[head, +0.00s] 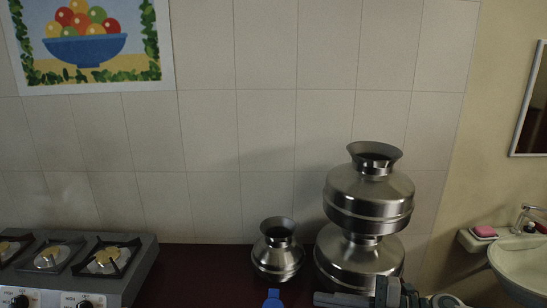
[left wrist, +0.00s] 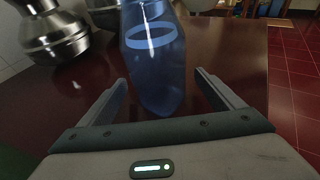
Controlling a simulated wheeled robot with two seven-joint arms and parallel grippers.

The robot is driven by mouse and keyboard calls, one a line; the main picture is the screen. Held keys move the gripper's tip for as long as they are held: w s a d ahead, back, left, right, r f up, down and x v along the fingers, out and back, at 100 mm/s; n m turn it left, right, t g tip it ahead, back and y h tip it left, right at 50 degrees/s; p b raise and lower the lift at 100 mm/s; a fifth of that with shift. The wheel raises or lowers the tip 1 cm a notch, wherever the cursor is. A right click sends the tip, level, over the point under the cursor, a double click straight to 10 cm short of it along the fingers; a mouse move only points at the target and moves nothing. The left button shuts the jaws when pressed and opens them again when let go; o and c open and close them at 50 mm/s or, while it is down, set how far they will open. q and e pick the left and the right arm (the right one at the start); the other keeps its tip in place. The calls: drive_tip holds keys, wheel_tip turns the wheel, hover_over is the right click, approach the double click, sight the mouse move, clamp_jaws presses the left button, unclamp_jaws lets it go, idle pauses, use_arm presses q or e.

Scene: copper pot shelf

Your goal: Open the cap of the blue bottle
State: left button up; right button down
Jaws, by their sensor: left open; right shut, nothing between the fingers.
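The blue bottle shows in the head view only as a small blue top (head: 272,299) at the bottom edge; its lower part is out of frame. In the left wrist view the translucent blue bottle (left wrist: 155,62) stands between the fingers of my left gripper (left wrist: 161,80), which is open with a gap on both sides. The cap cannot be told clearly in the left wrist view. My right gripper (head: 322,298) is shut and empty, just right of the blue top and apart from it in the picture. My left gripper is not in the head view.
A small steel pot (head: 277,257) stands behind the bottle, with two large stacked steel pots (head: 368,205) to its right. A gas stove (head: 90,262) is at the left and a sink (head: 520,262) at the right. The dark red counter (head: 195,275) is clear between stove and bottle.

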use_arm(q)
wheel_tip(320, 180, up, 10)
drive_tip(key=shift+f, duration=0.25)
idle(0.5)
